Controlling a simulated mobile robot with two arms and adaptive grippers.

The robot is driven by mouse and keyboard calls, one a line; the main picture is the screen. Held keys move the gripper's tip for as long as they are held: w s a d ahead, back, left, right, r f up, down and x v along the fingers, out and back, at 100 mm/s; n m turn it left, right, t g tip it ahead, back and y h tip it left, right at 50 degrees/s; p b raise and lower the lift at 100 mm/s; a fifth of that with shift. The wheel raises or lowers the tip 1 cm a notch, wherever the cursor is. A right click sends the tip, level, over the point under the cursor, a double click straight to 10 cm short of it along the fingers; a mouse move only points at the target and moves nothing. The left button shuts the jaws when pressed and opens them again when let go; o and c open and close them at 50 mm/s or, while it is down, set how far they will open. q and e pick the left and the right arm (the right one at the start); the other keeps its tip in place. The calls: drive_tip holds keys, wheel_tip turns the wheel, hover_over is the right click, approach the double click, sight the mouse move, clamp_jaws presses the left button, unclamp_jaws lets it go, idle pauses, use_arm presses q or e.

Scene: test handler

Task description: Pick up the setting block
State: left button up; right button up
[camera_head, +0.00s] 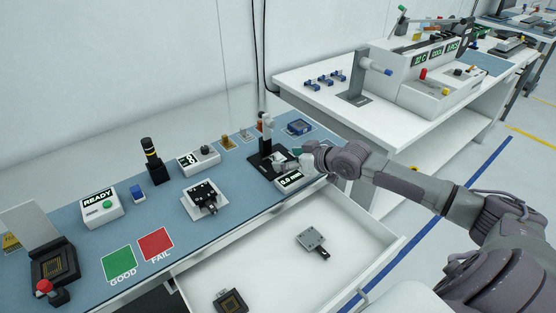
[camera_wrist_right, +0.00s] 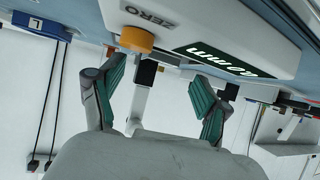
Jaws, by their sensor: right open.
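My right gripper (camera_head: 303,163) is at the dial-gauge stand (camera_head: 266,139) on the blue mat, just above the white readout box (camera_head: 289,182) showing 0.0 mm. In the right wrist view the gripper (camera_wrist_right: 158,76) is open, with green pads apart and nothing between them. The readout box (camera_wrist_right: 205,35) and its orange ZERO knob (camera_wrist_right: 136,39) are just beyond the fingertips. I cannot tell for sure which thing is the setting block. A grey block with a dark handle (camera_head: 310,238) lies in the open drawer, apart from the gripper. My left gripper is not in view.
The open white drawer (camera_head: 262,262) also holds a dark socket piece (camera_head: 230,302). On the mat are a fixture (camera_head: 204,198), a READY box (camera_head: 101,207), a signal lamp (camera_head: 153,160), and green GOOD (camera_head: 119,263) and red FAIL (camera_head: 155,244) pads. A second bench stands behind right.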

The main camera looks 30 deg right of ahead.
sight(279, 159)
drive_tip(key=x, duration=0.3)
drive_tip(key=shift+w+f, duration=0.15)
drive_tip(key=shift+w, duration=0.05)
drive_tip(key=shift+s, duration=0.1)
drive_tip(key=shift+c, duration=0.3)
drive_tip(key=c, duration=1.3)
clamp_jaws()
